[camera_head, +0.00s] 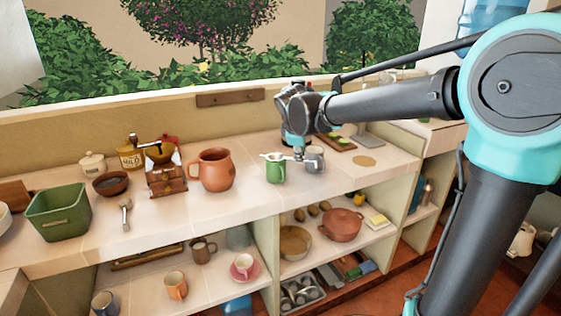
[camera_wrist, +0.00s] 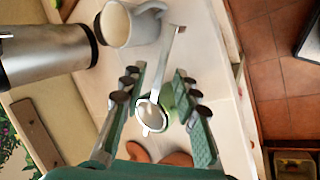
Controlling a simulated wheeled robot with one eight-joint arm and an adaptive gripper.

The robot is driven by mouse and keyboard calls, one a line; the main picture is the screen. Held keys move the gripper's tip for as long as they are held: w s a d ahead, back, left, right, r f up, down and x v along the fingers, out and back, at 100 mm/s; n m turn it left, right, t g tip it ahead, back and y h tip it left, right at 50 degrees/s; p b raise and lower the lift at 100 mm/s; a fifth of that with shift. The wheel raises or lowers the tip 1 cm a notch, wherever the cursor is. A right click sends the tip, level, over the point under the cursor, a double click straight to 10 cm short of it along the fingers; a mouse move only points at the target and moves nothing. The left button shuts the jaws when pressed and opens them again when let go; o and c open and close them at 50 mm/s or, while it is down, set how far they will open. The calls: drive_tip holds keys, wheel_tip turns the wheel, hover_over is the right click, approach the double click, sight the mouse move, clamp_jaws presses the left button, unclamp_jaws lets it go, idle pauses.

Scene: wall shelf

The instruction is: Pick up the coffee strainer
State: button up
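The coffee strainer is a small silver one with a round bowl (camera_wrist: 152,117) and a thin straight handle. In the wrist view its bowl lies over the green mug (camera_wrist: 168,95), and the handle points up and to the right. In the head view it shows small on top of the green mug (camera_head: 275,170). My gripper (camera_wrist: 158,78) is open, with one finger on each side of the strainer and clear space between them. Whether a finger touches the strainer is unclear.
A grey mug (camera_head: 316,160) stands close beside the green mug; it also shows in the wrist view (camera_wrist: 130,24). A silver cylinder (camera_wrist: 45,55) is near it. A terracotta pitcher (camera_head: 215,172) and a coffee grinder (camera_head: 166,178) stand left. The counter's front edge is close.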

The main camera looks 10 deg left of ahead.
drive_tip(key=x, duration=0.5)
drive_tip(key=shift+s+a+f, duration=0.1)
drive_tip(key=shift+a, duration=0.05)
drive_tip(key=shift+c, duration=0.3)
clamp_jaws()
